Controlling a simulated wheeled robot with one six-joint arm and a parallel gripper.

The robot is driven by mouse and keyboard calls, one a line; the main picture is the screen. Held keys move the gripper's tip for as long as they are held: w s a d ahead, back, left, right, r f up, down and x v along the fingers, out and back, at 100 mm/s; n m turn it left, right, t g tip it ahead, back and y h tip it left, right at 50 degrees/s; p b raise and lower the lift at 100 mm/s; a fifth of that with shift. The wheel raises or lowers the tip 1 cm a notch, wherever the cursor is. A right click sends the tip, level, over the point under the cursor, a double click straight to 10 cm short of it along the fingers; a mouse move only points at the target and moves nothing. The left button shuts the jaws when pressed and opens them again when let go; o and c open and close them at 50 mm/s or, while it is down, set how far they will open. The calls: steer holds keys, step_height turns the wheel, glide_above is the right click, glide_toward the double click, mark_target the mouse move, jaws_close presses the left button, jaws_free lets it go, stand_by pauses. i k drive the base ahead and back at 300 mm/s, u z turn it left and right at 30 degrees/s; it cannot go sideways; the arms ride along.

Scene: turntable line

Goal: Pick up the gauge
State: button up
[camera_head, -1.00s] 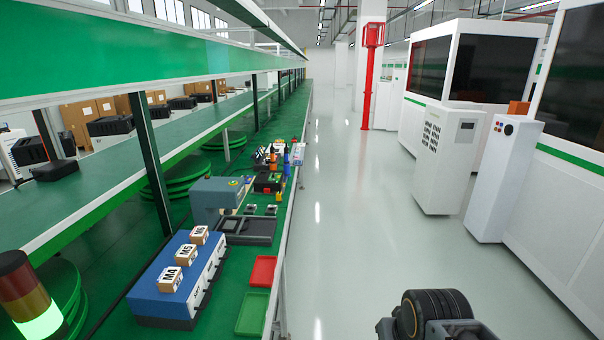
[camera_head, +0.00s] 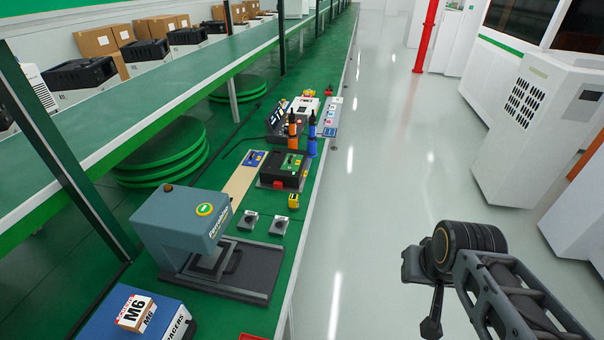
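I cannot tell for certain which item is the gauge. A small yellow item with a dark face (camera_head: 293,200) stands near the bench's right edge. Two small grey blocks with dark round tops (camera_head: 249,219) (camera_head: 279,226) sit nearer, beside the press-like machine. My arm is at the lower right, over the floor and well apart from the bench. The dark end of the arm, with what looks like my gripper (camera_head: 430,318), hangs down there. Its fingers are too unclear to tell open from shut, and I see nothing held.
A grey-blue machine (camera_head: 180,222) stands on the green bench, with a blue box (camera_head: 110,318) nearer. Beyond are a black case (camera_head: 276,180), an orange screwdriver (camera_head: 292,130) and a blue one (camera_head: 312,138). Green posts and a shelf line the left. The right aisle is clear.

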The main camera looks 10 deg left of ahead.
mark_target(293, 205)
steer(key=i, duration=3.1)
steer(key=u, duration=5)
